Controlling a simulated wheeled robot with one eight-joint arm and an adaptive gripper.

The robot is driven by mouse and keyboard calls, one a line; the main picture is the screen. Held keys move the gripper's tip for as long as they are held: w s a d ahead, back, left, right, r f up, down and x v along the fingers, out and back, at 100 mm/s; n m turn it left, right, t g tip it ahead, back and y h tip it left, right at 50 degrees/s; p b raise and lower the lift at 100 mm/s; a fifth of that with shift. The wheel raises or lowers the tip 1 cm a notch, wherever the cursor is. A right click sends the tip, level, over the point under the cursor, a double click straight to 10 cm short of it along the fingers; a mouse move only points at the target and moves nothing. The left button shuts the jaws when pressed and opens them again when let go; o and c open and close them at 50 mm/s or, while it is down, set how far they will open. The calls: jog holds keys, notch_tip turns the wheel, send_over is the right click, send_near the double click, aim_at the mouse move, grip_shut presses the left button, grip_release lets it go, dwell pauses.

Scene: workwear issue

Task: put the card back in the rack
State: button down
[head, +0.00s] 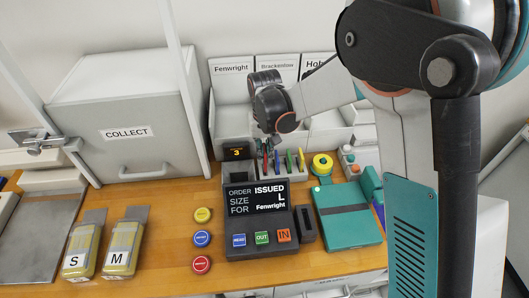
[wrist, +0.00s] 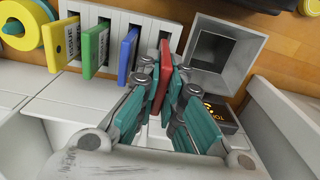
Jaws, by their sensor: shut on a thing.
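The white slotted rack (wrist: 120,22) stands behind the dark terminal, with several card slots. Yellow (wrist: 62,42), green (wrist: 95,50) and blue (wrist: 128,54) cards stand in it side by side. My gripper (wrist: 164,88) is shut on the red card (wrist: 164,72), which is upright at the end of the row, in line with a slot. I cannot tell whether its lower edge is inside the slot. In the head view my gripper (head: 268,142) is over the left end of the rack, and the red card (head: 265,163) shows beneath it.
A square open grey box (wrist: 215,52) is right beside the red card in the wrist view. The terminal (head: 262,215) reads ISSUED, size L, for Fenwright. A small display (head: 237,152) shows 3.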

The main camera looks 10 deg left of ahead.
jog(key=shift+f+b, duration=1.45)
jog(key=shift+f, duration=0.25)
dwell(0.9)
dwell(0.4)
jog(key=c, duration=1.7)
grip_release()
jog(key=shift+o, duration=0.2)
jog(key=shift+r, duration=0.1)
jog(key=shift+r+p, duration=2.4)
jog(key=shift+r, duration=2.05)
